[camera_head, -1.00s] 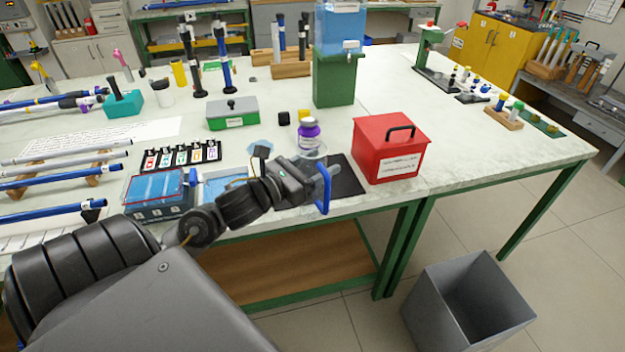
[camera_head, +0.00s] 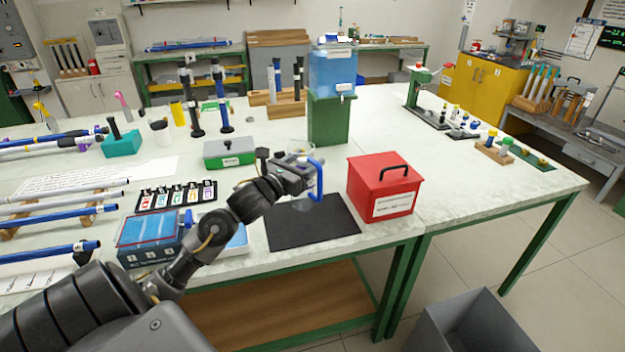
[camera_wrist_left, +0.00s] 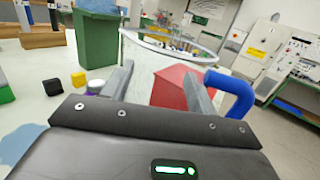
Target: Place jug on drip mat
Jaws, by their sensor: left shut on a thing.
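The clear jug with a blue handle (camera_head: 318,182) is in my left gripper (camera_head: 297,178), upright as far as I can see. In the left wrist view the jug's round rim and blue handle (camera_wrist_left: 234,93) show just beyond the fingers, which are closed on its clear body (camera_wrist_left: 150,82). The black drip mat (camera_head: 312,226) lies flat at the table's front edge. In the head view the jug overlaps the mat's back part; I cannot tell whether it touches. The gripper and arm hide part of the jug. My right gripper is not in view.
A red box (camera_head: 382,190) with a black handle stands close to the mat's right. A green stand with a blue water tank (camera_head: 333,72) is behind. A green-and-grey case (camera_head: 230,152) and a blue-lidded box (camera_head: 150,232) stand left. The mat's front is bare.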

